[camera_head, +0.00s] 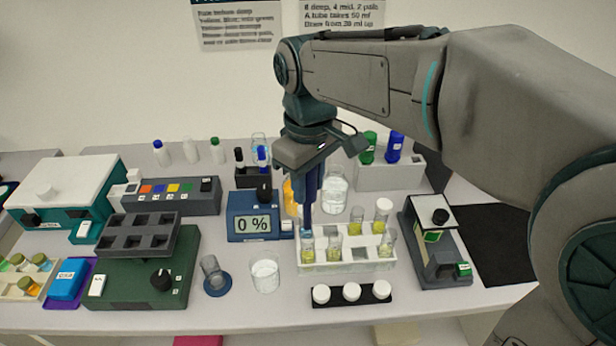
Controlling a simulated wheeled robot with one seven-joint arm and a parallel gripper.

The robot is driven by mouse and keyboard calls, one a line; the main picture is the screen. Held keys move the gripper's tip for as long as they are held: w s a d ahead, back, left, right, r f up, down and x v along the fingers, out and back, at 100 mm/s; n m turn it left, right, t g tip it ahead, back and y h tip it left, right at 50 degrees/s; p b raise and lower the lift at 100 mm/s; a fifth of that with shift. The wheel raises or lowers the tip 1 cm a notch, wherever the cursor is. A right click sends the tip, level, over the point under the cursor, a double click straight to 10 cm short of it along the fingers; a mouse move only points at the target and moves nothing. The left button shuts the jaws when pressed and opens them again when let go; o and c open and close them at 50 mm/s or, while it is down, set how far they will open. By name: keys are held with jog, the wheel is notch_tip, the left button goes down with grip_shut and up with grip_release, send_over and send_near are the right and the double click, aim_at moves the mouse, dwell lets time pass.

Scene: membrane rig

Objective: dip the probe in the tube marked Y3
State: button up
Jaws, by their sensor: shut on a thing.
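My gripper (310,178) points down above the white tube rack (345,266). It is shut on a slim dark blue thing, apparently the probe (307,214), whose lower end is at the back left of the rack. I cannot tell whether its tip is inside a tube or behind one. The rack holds several clear tubes with yellow liquid: a front left tube (308,251), one beside it (335,247), one at the right (387,243) and taller ones behind. The tube marks are too small to read, so I cannot tell which is Y3.
A blue meter (253,224) reading 0 % stands left of the rack. A grey-green device (436,252) stands at right.

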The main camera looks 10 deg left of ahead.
aim_at(309, 228)
jog(key=shift+r+p, duration=0.2)
jog(key=shift+p, duration=0.1)
jog(key=shift+f, duration=0.15)
jog(key=shift+f+b, duration=4.45)
jog(key=shift+f, duration=1.4)
jog(key=shift+r, duration=0.1)
